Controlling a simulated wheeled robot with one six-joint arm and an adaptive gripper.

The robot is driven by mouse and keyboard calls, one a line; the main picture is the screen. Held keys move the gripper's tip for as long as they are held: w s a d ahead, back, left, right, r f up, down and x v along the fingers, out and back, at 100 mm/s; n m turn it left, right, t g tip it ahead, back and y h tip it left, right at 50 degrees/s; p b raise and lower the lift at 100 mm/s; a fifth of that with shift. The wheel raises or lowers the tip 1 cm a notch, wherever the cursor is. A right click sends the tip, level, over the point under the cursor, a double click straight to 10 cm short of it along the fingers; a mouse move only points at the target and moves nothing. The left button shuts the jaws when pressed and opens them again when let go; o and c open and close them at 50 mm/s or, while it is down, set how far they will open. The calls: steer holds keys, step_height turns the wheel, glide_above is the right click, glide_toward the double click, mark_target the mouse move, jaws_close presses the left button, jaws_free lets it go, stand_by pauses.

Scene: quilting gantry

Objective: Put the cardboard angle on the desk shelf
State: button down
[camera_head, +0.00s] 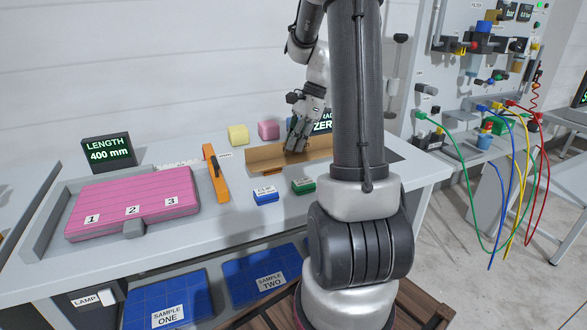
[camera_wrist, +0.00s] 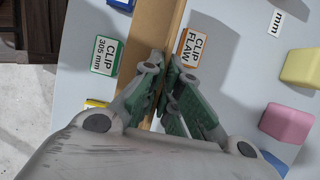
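The cardboard angle (camera_head: 264,158) is a long brown L-shaped strip lying across the desk (camera_head: 232,210), right of the orange bar. In the wrist view the cardboard angle (camera_wrist: 152,32) runs up the picture with its upright wall along the right side. My gripper (camera_head: 294,148) is over the strip's middle. In the wrist view my gripper (camera_wrist: 167,72) has its two fingers close together, pinching the upright wall between them. The strip appears to rest on the desk; any small gap below cannot be told. A lower shelf (camera_head: 213,290) shows under the desk top.
A blue clip (camera_head: 265,196) and green clip (camera_head: 303,186) lie in front. Yellow (camera_head: 238,134) and pink (camera_head: 268,130) blocks stand behind. The orange bar (camera_head: 216,174) and pink ruled block (camera_head: 133,203) are left. Blue sample panels (camera_head: 167,298) are on the lower shelf.

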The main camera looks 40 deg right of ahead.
mark_target(298, 155)
step_height(298, 155, down, 6)
steer(key=shift+f, duration=0.25)
steer(key=shift+f, duration=0.15)
steer(key=c, duration=1.6)
jaws_free()
steer(key=shift+c, duration=0.2)
